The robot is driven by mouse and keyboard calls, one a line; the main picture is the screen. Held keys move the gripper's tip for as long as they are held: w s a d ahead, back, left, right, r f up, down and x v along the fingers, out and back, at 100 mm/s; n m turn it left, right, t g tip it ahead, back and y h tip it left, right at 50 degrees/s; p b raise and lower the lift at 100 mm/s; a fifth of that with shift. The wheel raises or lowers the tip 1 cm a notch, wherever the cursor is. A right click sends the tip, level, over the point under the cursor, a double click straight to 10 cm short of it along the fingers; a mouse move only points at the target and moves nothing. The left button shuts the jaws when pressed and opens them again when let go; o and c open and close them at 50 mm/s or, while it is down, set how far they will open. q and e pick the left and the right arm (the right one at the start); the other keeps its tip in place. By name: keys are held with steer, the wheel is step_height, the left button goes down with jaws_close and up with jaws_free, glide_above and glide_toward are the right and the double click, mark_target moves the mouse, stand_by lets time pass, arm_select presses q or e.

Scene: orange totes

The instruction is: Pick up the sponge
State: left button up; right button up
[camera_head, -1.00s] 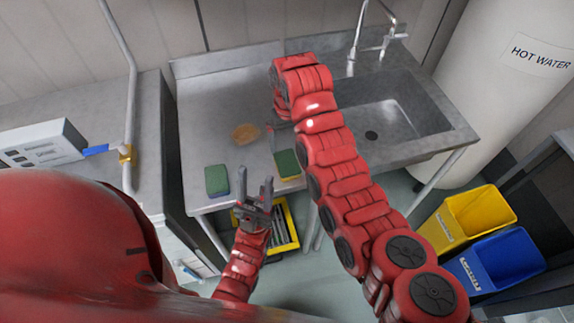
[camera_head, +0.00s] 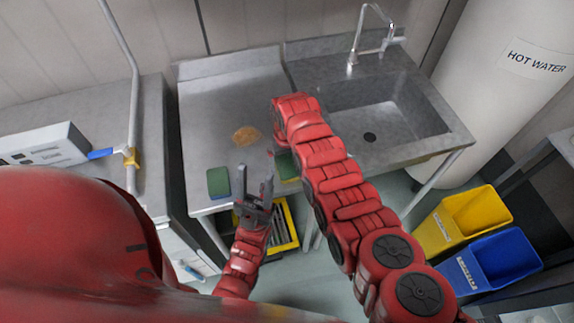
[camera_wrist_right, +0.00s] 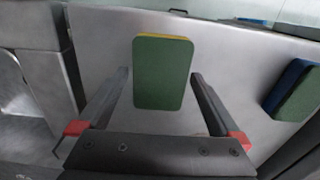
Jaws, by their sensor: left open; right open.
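A green sponge with a yellow layer (camera_wrist_right: 163,72) lies flat on the metal counter. It also shows in the head view (camera_head: 288,166), partly covered by my right arm. My right gripper (camera_wrist_right: 161,90) is open, with its fingers on either side of this sponge in the wrist view; I cannot tell whether they touch it. A second sponge, green with blue (camera_head: 218,182), lies to the left on the counter and at the right of the wrist view (camera_wrist_right: 296,92). My left gripper (camera_head: 255,180) is open and empty near the counter's front edge.
The metal counter (camera_head: 205,125) carries a brown stain (camera_head: 246,136). The sink basin (camera_head: 385,115) and tap (camera_head: 372,40) are to the right. A yellow bin (camera_head: 455,222) and blue bin (camera_head: 500,262) stand on the floor at right. A yellow crate (camera_head: 284,247) is below the counter.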

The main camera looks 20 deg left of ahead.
steer(key=shift+f, duration=0.1)
steer(key=c, duration=1.1)
steer(key=shift+c, duration=0.3)
steer(key=shift+r, duration=0.2)
